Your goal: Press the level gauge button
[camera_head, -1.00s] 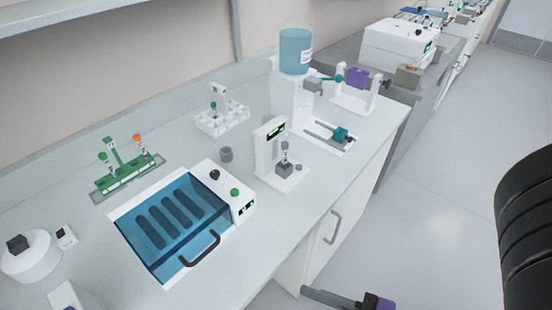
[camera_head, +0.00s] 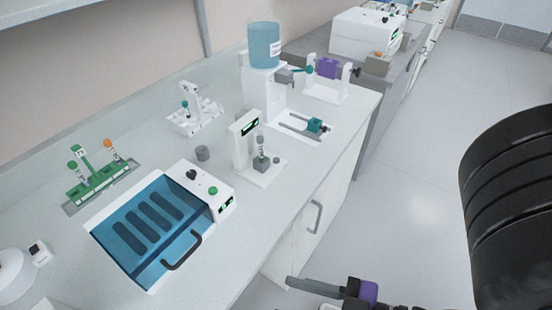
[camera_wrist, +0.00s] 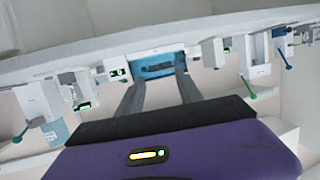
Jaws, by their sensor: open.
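A white upright stand (camera_head: 243,140) with a green-lit display holds a small tube on a grey block (camera_head: 261,163) near the bench's front edge; it seems to be the level gauge. A small dark grey round knob (camera_head: 277,160) sits on its base, perhaps the button; I cannot be sure. My gripper (camera_head: 297,284) is low in front of the bench, off its front edge and well apart from the stand. In the wrist view my gripper (camera_wrist: 160,82) has its two fingers spread with nothing between them. The wrist view is steeply angled, and the button cannot be told there.
A blue-lidded bath (camera_head: 150,225) with a black handle lies left of the stand. A green tube rack (camera_head: 98,180), a white rack (camera_head: 197,115) and a blue-jar dispenser (camera_head: 265,45) stand behind and around. Cabinet handle (camera_head: 317,216) juts out below.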

